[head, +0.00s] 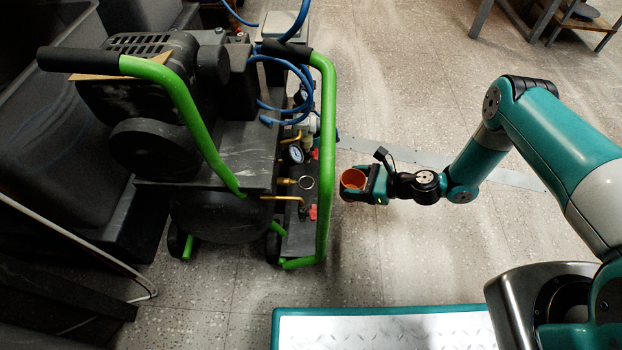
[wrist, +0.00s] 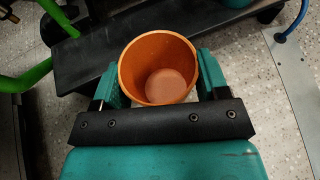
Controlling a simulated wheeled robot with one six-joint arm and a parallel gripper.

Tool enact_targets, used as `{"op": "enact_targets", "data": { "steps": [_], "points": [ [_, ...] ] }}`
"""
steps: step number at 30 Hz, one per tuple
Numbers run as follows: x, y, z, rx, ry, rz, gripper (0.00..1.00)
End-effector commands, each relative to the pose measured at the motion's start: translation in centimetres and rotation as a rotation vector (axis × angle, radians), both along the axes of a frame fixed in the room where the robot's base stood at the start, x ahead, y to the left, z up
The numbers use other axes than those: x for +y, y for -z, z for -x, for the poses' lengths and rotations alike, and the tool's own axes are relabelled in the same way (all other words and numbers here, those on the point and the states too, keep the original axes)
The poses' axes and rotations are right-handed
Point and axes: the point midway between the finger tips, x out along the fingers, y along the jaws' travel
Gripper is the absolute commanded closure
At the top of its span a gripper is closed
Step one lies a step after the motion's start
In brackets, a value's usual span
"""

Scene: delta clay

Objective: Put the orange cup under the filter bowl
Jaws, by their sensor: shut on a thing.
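The orange cup (head: 353,179) is held at the end of my arm, to the right of the compressor's green frame in the head view. In the wrist view the cup (wrist: 158,62) sits between the two teal fingers, its open mouth toward the camera, and it looks empty. My gripper (head: 365,186) is shut on the cup, with one finger on each side in the wrist view (wrist: 160,85). I cannot clearly pick out the filter bowl; small pale fittings (head: 312,123) show near the gauge, partly behind the green frame.
The compressor (head: 215,150) has green tube handles (head: 327,150), a pressure gauge (head: 296,154), brass valves with red knobs (head: 313,212) and a coiled blue hose (head: 262,92). A metal-plated platform (head: 390,330) lies at the front. Speckled floor (head: 410,90) is clear behind the arm.

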Motion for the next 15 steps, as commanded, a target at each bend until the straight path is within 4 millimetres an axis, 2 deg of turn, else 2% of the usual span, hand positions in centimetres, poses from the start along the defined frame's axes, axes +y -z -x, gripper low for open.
{"op": "enact_targets", "data": {
  "steps": [1, 6, 9, 15],
  "points": [
    [1.6, 0.6, -0.5, -0.005, -0.010, 0.001, 0.59],
    [5.7, 0.6, -2.1, -0.005, -0.006, 0.000, 0.59],
    [7.3, 0.4, -2.8, -0.003, -0.003, -0.001, 0.59],
    [8.9, 0.2, -3.4, 0.001, -0.002, 0.000, 0.59]
  ]
}}
